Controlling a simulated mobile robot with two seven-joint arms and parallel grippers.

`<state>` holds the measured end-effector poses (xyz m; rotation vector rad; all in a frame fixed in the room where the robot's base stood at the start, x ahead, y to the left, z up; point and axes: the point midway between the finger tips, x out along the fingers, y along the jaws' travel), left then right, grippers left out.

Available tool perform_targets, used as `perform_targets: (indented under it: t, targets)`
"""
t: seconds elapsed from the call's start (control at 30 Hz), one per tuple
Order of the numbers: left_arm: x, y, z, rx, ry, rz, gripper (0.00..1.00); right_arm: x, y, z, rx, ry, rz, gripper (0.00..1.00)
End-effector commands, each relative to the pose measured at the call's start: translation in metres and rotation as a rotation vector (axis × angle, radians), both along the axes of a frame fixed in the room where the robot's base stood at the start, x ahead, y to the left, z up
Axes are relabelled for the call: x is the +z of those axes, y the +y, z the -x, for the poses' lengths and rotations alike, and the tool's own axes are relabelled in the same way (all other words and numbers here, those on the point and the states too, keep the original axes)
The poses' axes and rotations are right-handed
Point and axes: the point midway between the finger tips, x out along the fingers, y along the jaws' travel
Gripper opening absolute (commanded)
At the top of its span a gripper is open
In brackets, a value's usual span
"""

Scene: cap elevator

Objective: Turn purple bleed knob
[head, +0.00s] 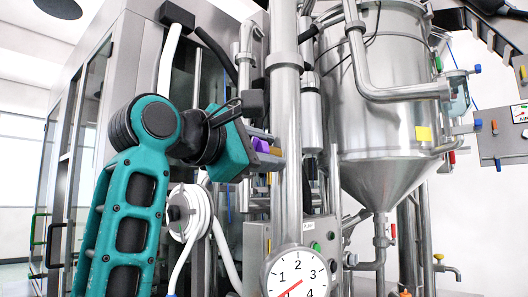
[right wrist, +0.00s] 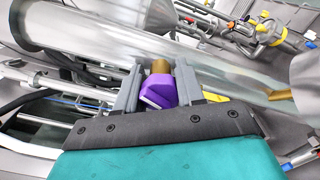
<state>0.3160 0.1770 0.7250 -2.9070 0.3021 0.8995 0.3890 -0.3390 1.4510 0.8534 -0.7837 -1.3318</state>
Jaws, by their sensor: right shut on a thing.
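The purple bleed knob (right wrist: 159,91) sits between the two grey fingers of my right gripper (right wrist: 158,87) in the right wrist view, with a brass-coloured part (right wrist: 160,67) just beyond it. The fingers are shut on the knob. In the head view my right gripper (head: 268,158) reaches in beside the tall steel pipe. A bit of purple (head: 261,145) shows by its fingers, partly hidden by the gripper. My left gripper is not in view.
A thick vertical steel pipe (head: 288,120) stands close beside the gripper. A dial (head: 296,276) is below, and a steel tank (head: 380,100) stands to the right. A white hose reel (head: 188,212) hangs near my arm.

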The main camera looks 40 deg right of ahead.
Motion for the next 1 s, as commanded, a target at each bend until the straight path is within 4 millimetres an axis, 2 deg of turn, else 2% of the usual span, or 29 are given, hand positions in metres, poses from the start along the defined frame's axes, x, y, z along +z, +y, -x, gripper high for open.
perform_targets:
  t: [0.63, 0.67, 0.9, 1.0]
  targets:
    - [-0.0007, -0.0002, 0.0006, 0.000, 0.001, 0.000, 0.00, -0.0001, 0.0000, 0.0004, -0.001, -0.048, -0.004, 0.07]
    - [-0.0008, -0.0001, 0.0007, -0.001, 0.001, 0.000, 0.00, -0.0002, 0.0000, 0.0005, -0.001, -0.047, -0.004, 0.41]
    - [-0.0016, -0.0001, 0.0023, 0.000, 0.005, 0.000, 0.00, -0.0003, 0.0000, 0.0003, -0.001, -0.047, -0.004, 0.63]
    - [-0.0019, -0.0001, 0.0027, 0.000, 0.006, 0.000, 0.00, -0.0003, -0.0001, 0.0001, 0.000, -0.047, -0.005, 0.63]
